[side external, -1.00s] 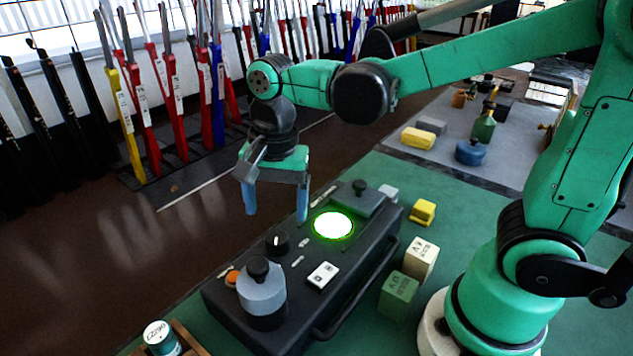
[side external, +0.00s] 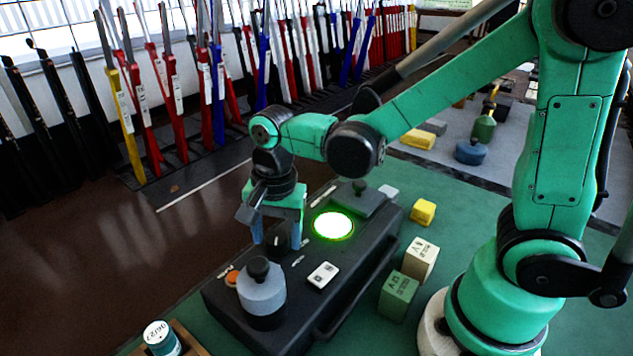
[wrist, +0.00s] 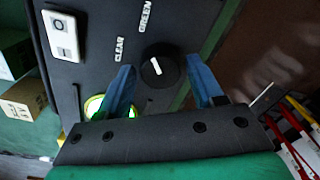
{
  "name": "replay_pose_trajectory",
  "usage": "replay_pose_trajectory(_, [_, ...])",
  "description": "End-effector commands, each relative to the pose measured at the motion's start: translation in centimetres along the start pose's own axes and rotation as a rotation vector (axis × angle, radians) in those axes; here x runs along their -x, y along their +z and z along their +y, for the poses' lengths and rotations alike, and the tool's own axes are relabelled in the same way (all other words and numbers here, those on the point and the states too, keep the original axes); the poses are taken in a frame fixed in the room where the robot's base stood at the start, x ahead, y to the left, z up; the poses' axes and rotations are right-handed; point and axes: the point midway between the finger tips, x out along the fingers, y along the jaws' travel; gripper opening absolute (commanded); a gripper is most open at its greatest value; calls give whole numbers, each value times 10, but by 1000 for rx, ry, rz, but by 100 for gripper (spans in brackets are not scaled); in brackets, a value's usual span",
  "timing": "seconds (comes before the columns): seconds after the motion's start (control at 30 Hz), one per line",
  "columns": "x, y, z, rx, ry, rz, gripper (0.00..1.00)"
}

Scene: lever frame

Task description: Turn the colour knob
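The colour knob (side external: 277,246) is a black round dial on the dark control box (side external: 350,292). In the wrist view the knob (wrist: 158,72) shows a white pointer mark, with the words CLEAR and GREEN printed beside it. My gripper (side external: 277,238) is low over the box, its blue fingers on either side of the knob. In the wrist view my gripper (wrist: 161,66) is open, and gaps show between the fingers and the knob. The round lamp (side external: 333,226) glows white with a green rim; its edge also shows in the wrist view (wrist: 93,106).
A grey cylinder with a black top (side external: 261,290) stands close in front of the knob. An orange button (side external: 232,278) and a white rocker switch (side external: 323,275) are nearby. Blocks, including a green one (side external: 398,295), lie right of the box. A lever rack stands behind.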

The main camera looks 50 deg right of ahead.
Motion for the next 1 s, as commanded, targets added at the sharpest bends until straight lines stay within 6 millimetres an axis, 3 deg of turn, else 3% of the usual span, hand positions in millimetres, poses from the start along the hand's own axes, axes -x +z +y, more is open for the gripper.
replay_pose_trajectory(0.03, [0,0,0,0,0,0,43])
replay_pose_trajectory(0.2, [0,0,0,0,0,0,0])
replay_pose_trajectory(0.57, [0,0,0,58,0,-3,0])
replay_pose_trajectory(1.0, [0,-1,0,401,1,-17,0])
